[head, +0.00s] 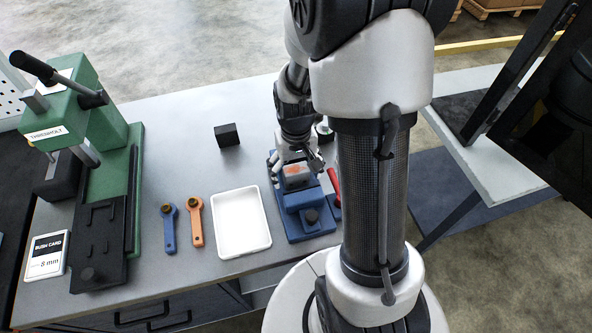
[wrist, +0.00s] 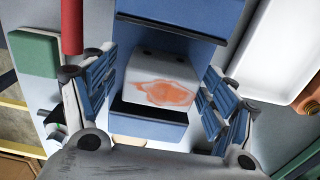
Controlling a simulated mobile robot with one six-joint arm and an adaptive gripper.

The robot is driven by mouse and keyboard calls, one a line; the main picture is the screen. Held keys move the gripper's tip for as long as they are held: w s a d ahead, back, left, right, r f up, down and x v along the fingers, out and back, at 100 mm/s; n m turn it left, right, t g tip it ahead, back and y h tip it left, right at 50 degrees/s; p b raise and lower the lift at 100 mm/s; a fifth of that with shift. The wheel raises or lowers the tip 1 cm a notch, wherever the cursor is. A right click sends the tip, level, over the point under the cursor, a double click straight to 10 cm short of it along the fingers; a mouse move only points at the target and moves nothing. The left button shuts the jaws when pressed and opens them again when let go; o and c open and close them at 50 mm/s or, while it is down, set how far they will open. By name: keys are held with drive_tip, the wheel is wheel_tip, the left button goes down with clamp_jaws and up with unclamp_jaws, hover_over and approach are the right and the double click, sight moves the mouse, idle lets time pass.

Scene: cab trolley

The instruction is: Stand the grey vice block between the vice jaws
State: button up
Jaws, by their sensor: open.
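The grey vice block (wrist: 160,84), with an orange patch on its face, sits in the blue vice (wrist: 168,40), between its dark jaws, in the wrist view. The block looks upright, but I cannot tell whether it touches both jaws. My gripper (wrist: 160,78) is open, with one blue-padded finger on each side of the block and narrow gaps beside it. In the head view, my gripper (head: 301,160) is over the vice (head: 303,212), and the block (head: 295,172) shows partly below the fingers.
A white tray (head: 242,222) lies left of the vice, with an orange tool (head: 196,222) and a blue tool (head: 169,229) beyond. A black block (head: 227,135) stands behind. A green press (head: 105,190) fills the bench's left.

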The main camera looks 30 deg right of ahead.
sight(296, 169)
wheel_tip(296, 169, up, 12)
drive_tip(key=s+a+r+n+t, duration=0.3)
drive_tip(key=s+a+r+t, duration=0.1)
drive_tip(key=s+a+r, duration=0.6)
drive_tip(key=s, duration=0.3)
drive_tip(key=shift+s+a+r+t, duration=0.3)
drive_tip(key=shift+a, duration=0.05)
drive_tip(key=shift+c, duration=0.5)
idle(0.6)
